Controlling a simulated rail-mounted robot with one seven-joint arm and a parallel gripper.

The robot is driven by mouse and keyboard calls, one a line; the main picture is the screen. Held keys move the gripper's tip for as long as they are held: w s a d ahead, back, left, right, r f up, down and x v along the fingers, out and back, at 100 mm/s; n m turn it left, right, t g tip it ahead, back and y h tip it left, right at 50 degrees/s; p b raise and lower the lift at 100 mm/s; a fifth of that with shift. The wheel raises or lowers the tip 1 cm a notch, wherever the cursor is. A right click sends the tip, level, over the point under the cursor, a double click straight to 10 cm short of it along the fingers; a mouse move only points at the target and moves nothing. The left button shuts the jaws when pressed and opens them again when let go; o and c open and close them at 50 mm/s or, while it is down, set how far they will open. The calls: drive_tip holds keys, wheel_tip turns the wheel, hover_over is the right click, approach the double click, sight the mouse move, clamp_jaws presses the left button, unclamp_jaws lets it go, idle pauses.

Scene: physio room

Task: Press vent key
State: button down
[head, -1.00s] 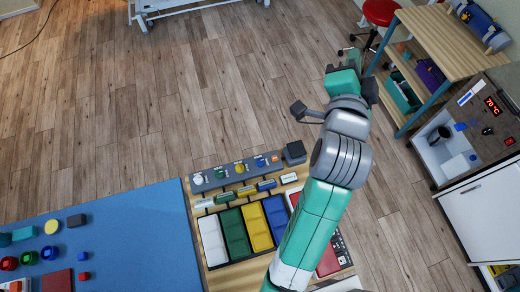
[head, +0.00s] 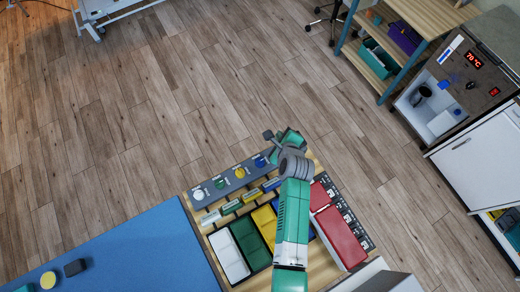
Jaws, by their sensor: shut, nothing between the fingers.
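My gripper (head: 280,146) is over the far edge of the wooden table, beside the right end of a grey strip (head: 228,184) with coloured round buttons. Its fingertips are mostly hidden behind my wrist and are too small to make out clearly; it appears empty. A dark panel with small keys (head: 346,216) runs along the table's right side, to the right of my arm. The key labels are too small to read, so I cannot tell which is the vent key.
White (head: 229,257), green (head: 249,243) and yellow (head: 265,226) bins and a red box (head: 341,237) stand on the table. A blue mat (head: 150,255) lies at left. A counter unit with a 70 °C display (head: 474,60) and a shelf (head: 378,60) stand at right.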

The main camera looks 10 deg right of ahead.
drive_tip(key=f, duration=0.2)
drive_tip(key=a+f+m, duration=0.1)
drive_tip(key=shift+s+f+g, duration=0.2)
drive_tip(key=shift+s+g, duration=0.1)
drive_tip(key=shift+s, duration=0.05)
wheel_tip(320, 180, down, 8)
drive_tip(key=b, duration=0.7)
drive_tip(key=shift+b, duration=0.35)
drive_tip(key=shift+f, duration=0.35)
drive_tip(key=shift+f+b, duration=0.1)
drive_tip(key=shift+b, duration=0.2)
idle(0.7)
drive_tip(key=shift+f, duration=0.35)
